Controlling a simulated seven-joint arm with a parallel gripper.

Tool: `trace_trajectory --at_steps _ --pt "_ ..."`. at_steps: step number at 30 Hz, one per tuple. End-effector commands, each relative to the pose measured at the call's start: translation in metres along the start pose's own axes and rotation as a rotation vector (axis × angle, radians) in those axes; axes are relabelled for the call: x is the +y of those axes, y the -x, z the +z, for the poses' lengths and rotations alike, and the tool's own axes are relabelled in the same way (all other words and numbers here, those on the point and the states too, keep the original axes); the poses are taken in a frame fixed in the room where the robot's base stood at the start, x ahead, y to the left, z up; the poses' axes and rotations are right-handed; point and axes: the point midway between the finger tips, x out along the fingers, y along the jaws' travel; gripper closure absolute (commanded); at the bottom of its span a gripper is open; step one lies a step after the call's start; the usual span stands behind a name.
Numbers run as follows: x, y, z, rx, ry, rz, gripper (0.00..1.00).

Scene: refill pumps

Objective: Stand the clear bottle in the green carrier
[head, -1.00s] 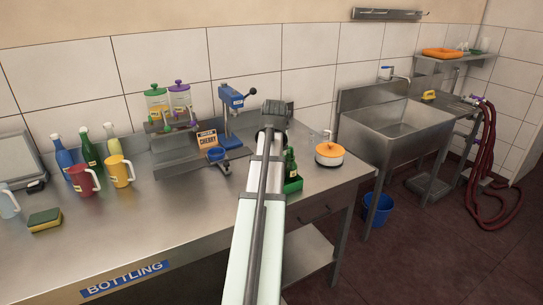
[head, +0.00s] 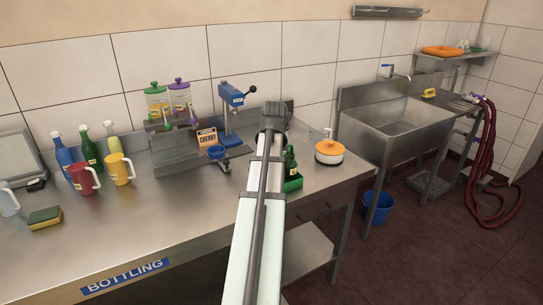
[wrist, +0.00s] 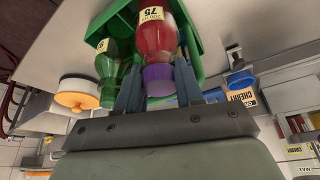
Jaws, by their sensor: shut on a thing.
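The clear bottle (wrist: 158,40) shows in the wrist view with red contents, a yellow label reading 75 and a purple cap. My gripper (wrist: 159,82) is shut on it near the neck, with one finger on each side. The green carrier (wrist: 188,28) is around the bottle's lower part in that view; whether the base touches the carrier floor is hidden. A green bottle (wrist: 112,62) stands beside it at the carrier. In the head view the carrier (head: 294,184) and green bottle (head: 290,160) show right of my arm, which hides the clear bottle and my fingers.
An orange-lidded white pot (head: 330,152) stands right of the carrier, near the table's right end. A blue press (head: 232,110), a cherry sign (head: 207,138) and dispensers are behind on the left. Jugs (head: 82,180) and bottles stand farther left. The front tabletop is mostly clear.

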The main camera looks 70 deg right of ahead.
Motion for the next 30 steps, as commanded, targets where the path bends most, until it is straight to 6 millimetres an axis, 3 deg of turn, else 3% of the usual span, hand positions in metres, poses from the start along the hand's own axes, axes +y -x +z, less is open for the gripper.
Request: trace_trajectory --at_steps 10,20,30 --pt "0.0 0.0 0.0 0.0 0.0 0.0 0.34" --pt "0.0 0.003 -0.001 0.0 0.0 -0.001 0.34" --pt "0.0 0.032 -0.015 0.0 0.0 -0.001 0.34"
